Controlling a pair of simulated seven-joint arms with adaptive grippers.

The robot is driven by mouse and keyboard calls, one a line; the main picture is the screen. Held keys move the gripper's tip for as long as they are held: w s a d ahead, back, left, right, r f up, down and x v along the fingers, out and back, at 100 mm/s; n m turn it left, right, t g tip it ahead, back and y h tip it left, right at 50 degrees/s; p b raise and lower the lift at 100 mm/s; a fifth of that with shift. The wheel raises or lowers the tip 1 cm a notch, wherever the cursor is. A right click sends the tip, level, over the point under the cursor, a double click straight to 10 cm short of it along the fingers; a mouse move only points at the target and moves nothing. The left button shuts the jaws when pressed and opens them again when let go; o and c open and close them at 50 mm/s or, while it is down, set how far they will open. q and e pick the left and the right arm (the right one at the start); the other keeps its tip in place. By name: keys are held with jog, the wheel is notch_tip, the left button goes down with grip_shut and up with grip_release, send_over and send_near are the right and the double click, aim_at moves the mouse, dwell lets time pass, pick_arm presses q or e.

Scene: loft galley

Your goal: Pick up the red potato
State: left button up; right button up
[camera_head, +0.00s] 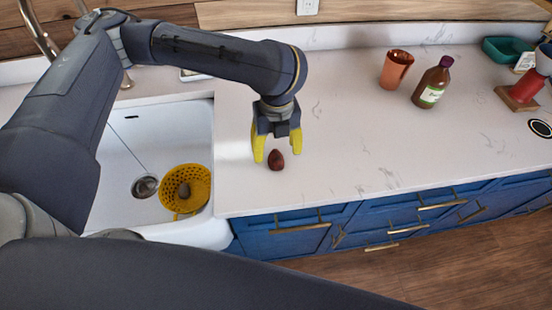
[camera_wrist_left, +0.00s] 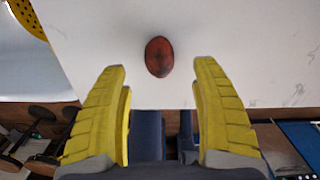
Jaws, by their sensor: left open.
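The red potato (camera_head: 276,160) is a small dark red-brown lump on the white counter, right of the sink and close to the front edge. It also shows in the left wrist view (camera_wrist_left: 159,57), lying beyond the fingertips and centred between them. My left gripper (camera_head: 278,153) has yellow fingers pointing down over the potato, one on each side of it in the head view. In the left wrist view its fingers (camera_wrist_left: 160,62) are wide apart with nothing between them. I cannot tell the exact height of the fingertips above the counter. My right gripper does not show.
A yellow colander (camera_head: 168,188) with a brownish lump inside sits in the white sink (camera_head: 165,125) at left. A copper cup (camera_head: 396,69) and a brown bottle (camera_head: 432,84) stand farther right on the counter (camera_head: 345,140). The counter around the potato is clear.

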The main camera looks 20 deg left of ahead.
aim_at(275, 156)
pick_arm(q)
jog(key=shift+w+a+f, duration=0.1)
jog(key=shift+w+f, duration=0.05)
jog(key=shift+f, duration=2.5)
jog(key=shift+c, duration=0.3)
jog(key=c, duration=1.3)
